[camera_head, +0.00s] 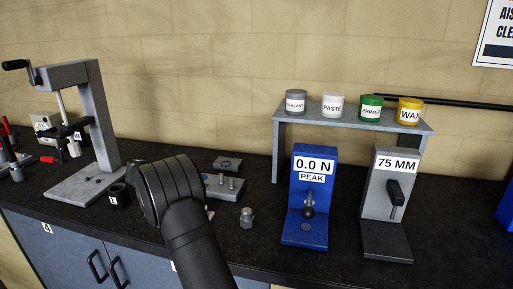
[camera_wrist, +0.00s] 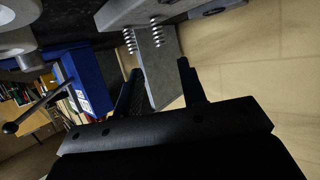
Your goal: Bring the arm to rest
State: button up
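My arm reaches up over the front edge of the workbench (camera_head: 450,245) in the head view, and its black rounded joint stands near the middle left of the bench. My gripper is hidden behind that joint in the head view.
A grey press frame (camera_head: 100,125) stands at left. A small metal block with pins (camera_head: 226,187) and a bolt (camera_head: 246,217) lie right of my arm. A blue force gauge (camera_head: 305,235) and grey 75 MM stand (camera_head: 375,215) stand before a shelf (camera_head: 345,122) with jars.

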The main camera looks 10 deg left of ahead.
aim_at(221, 173)
jog(key=x, duration=1.1)
jog(key=shift+w+d+f, duration=0.1)
jog(key=shift+w+f, duration=0.05)
jog(key=shift+f, duration=0.05)
notch_tip(221, 173, up, 3)
jog(key=shift+f, duration=0.15)
jog(key=shift+r, duration=0.65)
